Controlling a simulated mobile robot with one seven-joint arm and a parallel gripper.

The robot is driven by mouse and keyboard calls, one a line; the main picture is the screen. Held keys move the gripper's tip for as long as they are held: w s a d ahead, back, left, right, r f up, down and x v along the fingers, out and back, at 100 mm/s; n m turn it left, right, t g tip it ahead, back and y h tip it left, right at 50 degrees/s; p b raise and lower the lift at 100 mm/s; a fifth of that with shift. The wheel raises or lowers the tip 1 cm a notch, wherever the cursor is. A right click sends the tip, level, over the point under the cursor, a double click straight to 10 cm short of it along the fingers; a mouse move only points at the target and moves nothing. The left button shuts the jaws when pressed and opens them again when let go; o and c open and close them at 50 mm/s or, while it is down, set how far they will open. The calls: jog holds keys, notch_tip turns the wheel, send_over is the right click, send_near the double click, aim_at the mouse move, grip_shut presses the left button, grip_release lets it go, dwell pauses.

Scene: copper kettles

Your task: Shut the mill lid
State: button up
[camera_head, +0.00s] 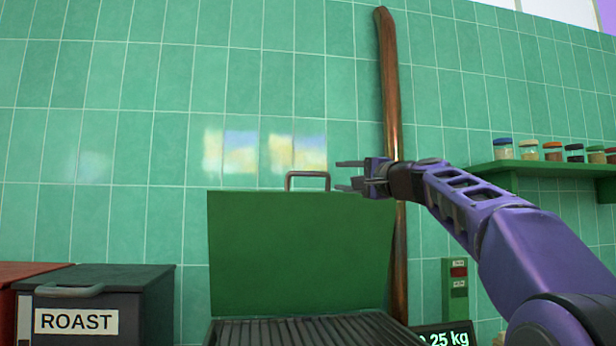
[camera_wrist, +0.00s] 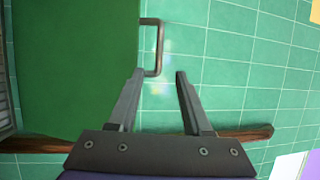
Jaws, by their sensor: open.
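The mill lid (camera_head: 300,255) is a large green panel that stands raised, close to upright, above a dark ribbed grill-like surface (camera_head: 315,331). A metal bar handle (camera_head: 307,175) sits on its top edge. My gripper (camera_head: 350,176) is open and empty, at about handle height just to the right of it in the head view. In the wrist view the lid (camera_wrist: 70,65) fills the left side. There the handle (camera_wrist: 159,48) lies beyond the open fingertips (camera_wrist: 160,73), nearer the left finger. I cannot tell whether a finger touches the handle.
A brown pipe (camera_head: 389,80) runs up the tiled wall behind my gripper. A dark box labelled ROAST (camera_head: 76,321) stands at the lower left. A green shelf (camera_head: 545,167) with several jars is at the right. A display (camera_head: 445,337) sits at the bottom.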

aim_at(311, 174)
jog(key=p+x, duration=0.9)
jog(key=x, duration=0.4)
jog(key=shift+w+r, duration=0.1)
jog(key=shift+r, duration=0.05)
jog(key=shift+p+x, duration=0.8)
jog(key=shift+x, duration=0.05)
jog(key=shift+a+f, duration=0.1)
jog(key=shift+f, duration=0.1)
grip_shut()
